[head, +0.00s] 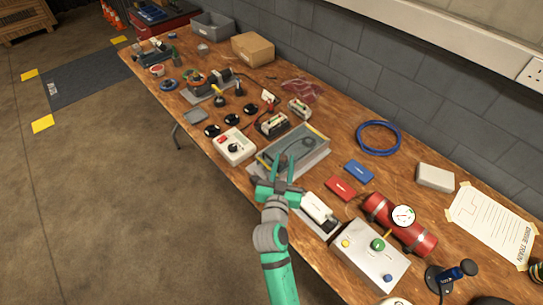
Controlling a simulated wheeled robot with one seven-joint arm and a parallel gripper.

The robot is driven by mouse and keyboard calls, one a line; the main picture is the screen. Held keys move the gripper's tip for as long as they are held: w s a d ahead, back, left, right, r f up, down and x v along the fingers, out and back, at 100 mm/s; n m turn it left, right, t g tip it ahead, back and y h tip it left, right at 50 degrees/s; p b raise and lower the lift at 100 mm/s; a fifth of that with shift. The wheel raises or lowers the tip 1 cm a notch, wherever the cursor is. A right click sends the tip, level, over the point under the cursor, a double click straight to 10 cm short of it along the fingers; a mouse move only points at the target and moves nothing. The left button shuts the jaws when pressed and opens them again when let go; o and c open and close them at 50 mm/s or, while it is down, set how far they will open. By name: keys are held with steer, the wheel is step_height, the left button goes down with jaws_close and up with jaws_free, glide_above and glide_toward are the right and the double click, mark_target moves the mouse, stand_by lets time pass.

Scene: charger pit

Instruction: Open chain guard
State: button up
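A shallow grey box with clear-looking walls and a yellow strip along its far edge (316,134) sits on the wooden bench in the head view. It may be the chain guard, but no label confirms this. A dark curved part shows inside it. I cannot tell whether its cover is open or shut. Nothing shows between the fingers. I cannot tell whether they touch the box. My gripper hides part of the near edge.
A white box with a dark knob (234,146) is left of the grey box. Red (341,188) and blue (359,171) blocks lie to the right. A white device (318,209), a control box (370,257) and a red cylinder (384,209) are close by at right.

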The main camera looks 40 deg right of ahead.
steer(key=d+r+m+g+y, duration=0.1)
steer(key=d+r+m+g, duration=0.2)
steer(key=d+m+g, duration=0.45)
steer(key=d+r+m+g, duration=0.3)
steer(key=d+m+g, duration=0.15)
steer(key=m, duration=0.65)
steer(key=w+a+m+y, duration=0.65)
steer(key=a+y, duration=0.25)
steer(key=a, duration=0.5)
steer(key=x, duration=1)
steer(key=shift+w+d+f, duration=0.25)
steer(key=shift+w+f, duration=0.05)
steer(key=shift+w, duration=0.1)
jaws_close()
